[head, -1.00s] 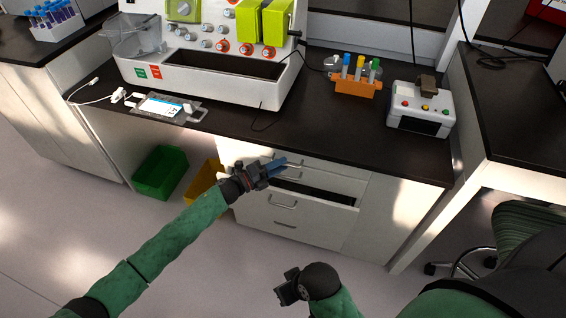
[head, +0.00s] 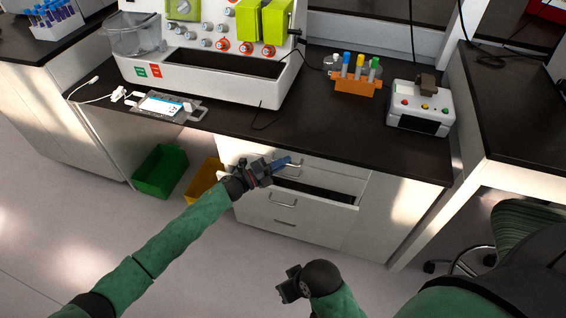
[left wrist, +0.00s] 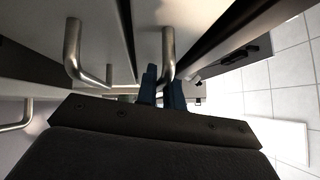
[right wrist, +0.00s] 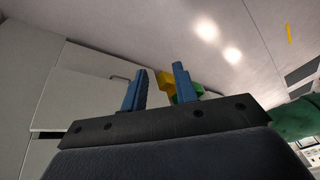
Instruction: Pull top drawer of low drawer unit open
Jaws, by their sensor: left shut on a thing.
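The white low drawer unit (head: 338,222) stands under the black bench. Its top drawer (head: 335,176) has a metal bar handle (head: 294,163) and looks closed or nearly so. My left gripper (head: 282,162) is at this handle. In the left wrist view its blue fingers (left wrist: 162,92) are shut on the handle (left wrist: 168,45), one on each side. The drawer below (head: 320,213) stands partly out, with a dark interior showing. My right gripper (head: 286,292) is away from the unit, low in the head view. In the right wrist view its fingers (right wrist: 158,90) are apart and empty.
Green (head: 160,172) and yellow (head: 203,182) bins stand on the floor left of the unit. The bench top (head: 330,130) carries a large processor (head: 205,60), an orange tube rack (head: 356,84) and a small device (head: 420,108). Floor in front is clear.

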